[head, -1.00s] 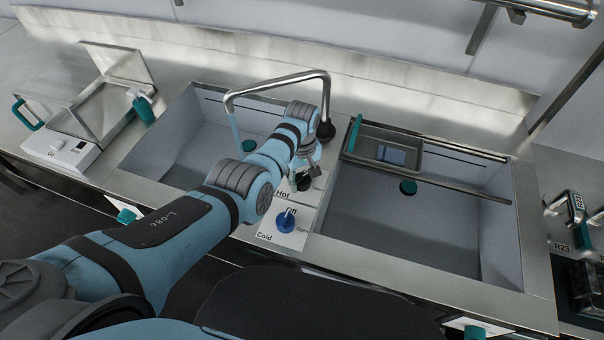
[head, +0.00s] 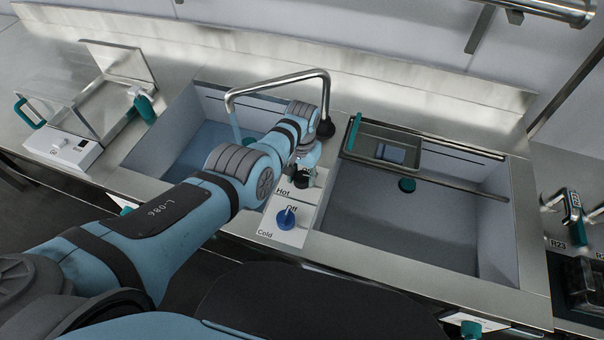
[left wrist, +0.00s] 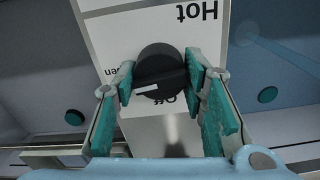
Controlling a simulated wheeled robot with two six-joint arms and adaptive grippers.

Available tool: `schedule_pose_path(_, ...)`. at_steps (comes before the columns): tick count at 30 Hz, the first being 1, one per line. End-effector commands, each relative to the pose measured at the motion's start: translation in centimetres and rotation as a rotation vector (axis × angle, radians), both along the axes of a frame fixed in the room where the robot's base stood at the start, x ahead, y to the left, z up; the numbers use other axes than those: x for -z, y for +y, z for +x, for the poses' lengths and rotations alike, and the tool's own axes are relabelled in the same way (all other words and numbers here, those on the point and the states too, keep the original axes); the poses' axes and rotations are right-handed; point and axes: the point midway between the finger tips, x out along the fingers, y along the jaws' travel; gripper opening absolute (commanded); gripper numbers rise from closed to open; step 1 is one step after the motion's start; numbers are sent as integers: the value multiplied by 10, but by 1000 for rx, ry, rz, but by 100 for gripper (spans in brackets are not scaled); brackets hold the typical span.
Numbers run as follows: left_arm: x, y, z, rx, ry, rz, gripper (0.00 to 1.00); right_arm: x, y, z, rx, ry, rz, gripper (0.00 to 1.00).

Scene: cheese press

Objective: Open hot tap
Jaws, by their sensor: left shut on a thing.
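The hot tap knob (left wrist: 162,72) is a dark round knob with a raised bar and a white mark. It sits on a white panel (left wrist: 108,28) lettered "Hot", with "Off" and a partly hidden second word beside it. My left gripper (left wrist: 163,80) has its teal-padded fingers on both sides of the knob, shut on its bar. In the head view my left gripper (head: 303,174) covers most of this knob. The bent metal faucet (head: 275,84) arches over the left basin (head: 165,150). My right gripper is in neither view.
The blue cold knob (head: 287,218) is just in front of the hot one on the panel. The right basin (head: 400,230) has a metal tray (head: 425,160) across its back. A clear-lidded device (head: 62,150) stands at far left.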

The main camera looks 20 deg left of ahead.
Motion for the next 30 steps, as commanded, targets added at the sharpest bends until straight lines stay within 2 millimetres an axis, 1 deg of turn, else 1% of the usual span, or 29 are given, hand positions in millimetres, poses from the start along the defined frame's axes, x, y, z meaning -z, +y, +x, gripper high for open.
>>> schedule_pose_path(9,0,0,0,120,1,-1,11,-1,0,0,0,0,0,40)
schedule_pose_path(24,0,0,0,142,1,-1,11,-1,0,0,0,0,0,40)
schedule_pose_path(25,0,0,0,142,1,-1,40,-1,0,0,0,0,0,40)
schedule_pose_path(28,0,0,0,142,0,-1,56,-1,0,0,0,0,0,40)
schedule_pose_path(29,0,0,0,141,0,-1,59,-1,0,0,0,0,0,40)
schedule_pose_path(30,0,0,0,141,0,0,59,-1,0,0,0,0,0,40)
